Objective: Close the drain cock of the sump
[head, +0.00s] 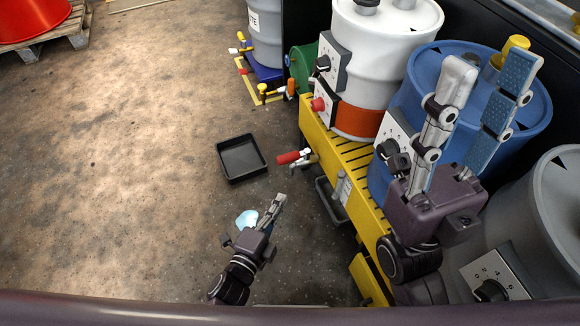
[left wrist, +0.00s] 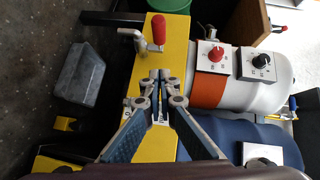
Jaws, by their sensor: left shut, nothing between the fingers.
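The drain cock (head: 303,159) is a metal fitting with a red handle (head: 288,157) on the floor-side face of the yellow sump (head: 352,172). The handle points left, away from the sump. In the left wrist view the red handle (left wrist: 158,30) shows near the top, beside the metal spout (left wrist: 130,36). My left gripper (head: 279,198) is shut and empty, below the cock in the head view and apart from it. Its closed fingertips (left wrist: 161,76) lie over the yellow sump in the wrist view. My right gripper (head: 490,65) is open, in front of the blue drum.
A black tray (head: 241,178) lies on the floor left of the cock. A pale blue patch (head: 246,218) shows beside my left gripper. White (head: 395,40), blue (head: 420,75) and grey (head: 545,205) drums stand along the right.

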